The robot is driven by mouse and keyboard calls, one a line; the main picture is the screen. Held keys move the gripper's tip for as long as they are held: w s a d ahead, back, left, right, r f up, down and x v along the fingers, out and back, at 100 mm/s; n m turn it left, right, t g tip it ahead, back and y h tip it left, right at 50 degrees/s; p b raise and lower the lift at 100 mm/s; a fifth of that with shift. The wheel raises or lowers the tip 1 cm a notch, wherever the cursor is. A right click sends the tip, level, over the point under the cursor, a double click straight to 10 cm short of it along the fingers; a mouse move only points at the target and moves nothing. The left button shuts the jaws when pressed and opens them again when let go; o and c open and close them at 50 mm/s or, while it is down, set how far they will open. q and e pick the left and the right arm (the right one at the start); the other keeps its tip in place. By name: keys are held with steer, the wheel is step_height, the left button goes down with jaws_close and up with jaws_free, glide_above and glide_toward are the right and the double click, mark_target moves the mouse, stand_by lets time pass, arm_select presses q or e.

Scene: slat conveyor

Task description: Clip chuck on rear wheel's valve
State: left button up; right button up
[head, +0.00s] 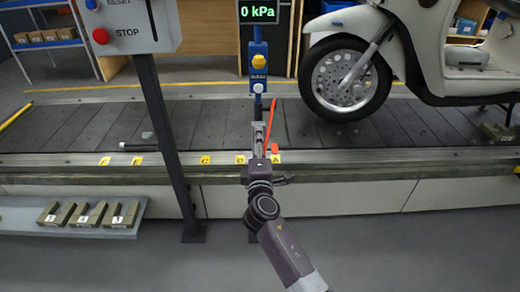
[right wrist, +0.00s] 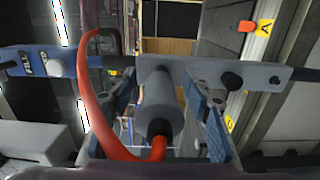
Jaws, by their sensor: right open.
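A grey cylinder with a black end, apparently the chuck (right wrist: 158,100), sits at a grey bracket (right wrist: 205,72) in the right wrist view. An orange hose (right wrist: 93,105) loops beside it; the hose (head: 270,122) also shows in the head view. My right gripper (head: 259,135) is open at the blue post. Its blue-padded fingers (right wrist: 165,115) are on either side of the cylinder; contact cannot be told. A cream scooter (head: 440,50) stands on the conveyor, its front wheel (head: 347,79) in view. The rear wheel and its valve are not seen. My left gripper is not in view.
The slat conveyor (head: 200,125) runs across, with yellow letter tags along its front rail. A kPa display (head: 259,11) reads 0 above a blue button panel (head: 258,65). A STOP box (head: 128,25) stands left on a dark post. A shelf (head: 25,216) holds several small boxes.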

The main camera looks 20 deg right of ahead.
jaws_close()
stand_by(0.3)
